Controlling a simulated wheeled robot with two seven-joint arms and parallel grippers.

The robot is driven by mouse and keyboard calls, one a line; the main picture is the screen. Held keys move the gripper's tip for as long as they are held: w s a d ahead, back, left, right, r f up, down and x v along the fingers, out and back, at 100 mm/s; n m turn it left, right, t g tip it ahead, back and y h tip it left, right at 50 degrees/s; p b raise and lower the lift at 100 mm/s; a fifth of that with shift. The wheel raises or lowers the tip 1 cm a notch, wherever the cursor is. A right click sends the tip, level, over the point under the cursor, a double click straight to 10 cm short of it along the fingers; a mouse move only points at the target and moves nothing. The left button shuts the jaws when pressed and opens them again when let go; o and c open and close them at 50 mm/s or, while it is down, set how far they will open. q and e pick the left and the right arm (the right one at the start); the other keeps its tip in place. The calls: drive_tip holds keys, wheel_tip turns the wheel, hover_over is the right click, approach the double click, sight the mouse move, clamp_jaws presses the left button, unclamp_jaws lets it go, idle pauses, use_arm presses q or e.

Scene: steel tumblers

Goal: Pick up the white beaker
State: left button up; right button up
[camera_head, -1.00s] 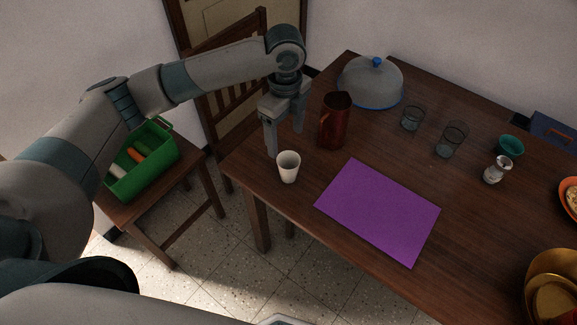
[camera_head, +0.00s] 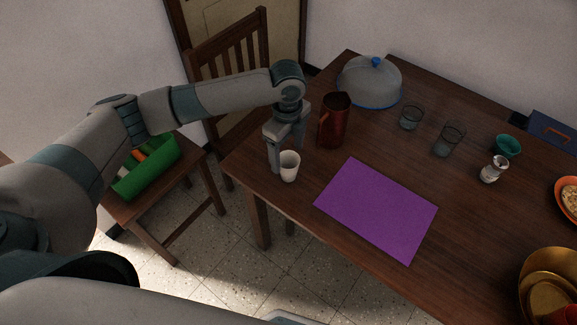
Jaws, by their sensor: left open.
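The white beaker (camera_head: 290,169) stands upright at the near left corner of the wooden table (camera_head: 330,240), left of a purple mat. My left gripper (camera_head: 288,156) points down from above and behind the beaker, with its jaws open. One finger is close to the beaker's left side and the other is behind it to the right. I cannot tell whether either finger touches it. My right gripper is out of view.
A red-brown metal pitcher (camera_head: 335,121) stands close to the right of my left gripper. The purple mat (camera_head: 377,208) lies flat and empty. Farther off are a domed cover (camera_head: 370,83), two glasses (camera_head: 411,117) and a shaker (camera_head: 493,169).

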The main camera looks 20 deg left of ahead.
sight(289, 160)
use_arm(q)
drive_tip(key=shift+d+f+p, duration=0.15)
drive_tip(key=shift+f+p, duration=0.25)
drive_tip(key=shift+f, duration=1.4)
drive_tip(key=c, duration=1.1)
